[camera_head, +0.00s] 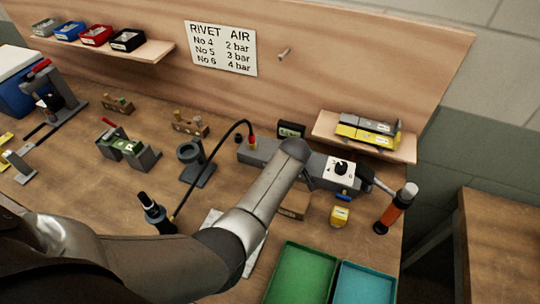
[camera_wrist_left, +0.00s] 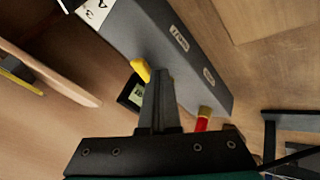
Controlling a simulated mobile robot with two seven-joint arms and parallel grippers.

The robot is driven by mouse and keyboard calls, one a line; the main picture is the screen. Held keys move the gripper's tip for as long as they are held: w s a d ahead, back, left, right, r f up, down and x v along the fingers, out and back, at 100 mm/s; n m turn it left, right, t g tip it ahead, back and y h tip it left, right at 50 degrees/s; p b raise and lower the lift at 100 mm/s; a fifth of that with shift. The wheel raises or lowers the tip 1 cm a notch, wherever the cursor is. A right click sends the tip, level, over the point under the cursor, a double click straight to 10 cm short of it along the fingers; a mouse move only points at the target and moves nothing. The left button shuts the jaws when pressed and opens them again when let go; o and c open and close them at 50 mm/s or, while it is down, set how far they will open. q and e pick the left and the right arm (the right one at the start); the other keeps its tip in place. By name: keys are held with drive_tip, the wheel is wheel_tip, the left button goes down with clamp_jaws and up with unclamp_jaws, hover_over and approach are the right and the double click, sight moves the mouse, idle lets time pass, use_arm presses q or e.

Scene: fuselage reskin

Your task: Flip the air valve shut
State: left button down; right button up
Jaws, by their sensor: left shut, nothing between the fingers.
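The grey air manifold (camera_head: 258,152) lies along the back of the bench, its middle hidden by my left arm in the head view. It also shows in the left wrist view (camera_wrist_left: 195,65). There the air valve's yellow lever (camera_wrist_left: 141,70) sticks out from the manifold's edge. My left gripper (camera_wrist_left: 160,76) is shut and empty, its fingertips just beside the lever; I cannot tell whether they touch. In the head view the lever and the fingertips are hidden behind my wrist. My right gripper is in neither view.
A red fitting (camera_head: 251,140) joins a black hose to the manifold's left end. A small gauge (camera_head: 291,129) stands behind it. A dial (camera_head: 341,168) sits on the manifold's right part. An orange-handled tool (camera_head: 391,214) stands at right. Green (camera_head: 281,286) and teal (camera_head: 367,287) trays lie in front.

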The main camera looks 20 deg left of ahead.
use_arm(q)
drive_tip(key=shift+w+d, duration=0.25)
drive_tip(key=shift+d, duration=0.05)
drive_tip(key=shift+a, duration=0.2)
drive_tip(key=shift+w+a, duration=0.1)
drive_tip(key=shift+a, duration=0.6)
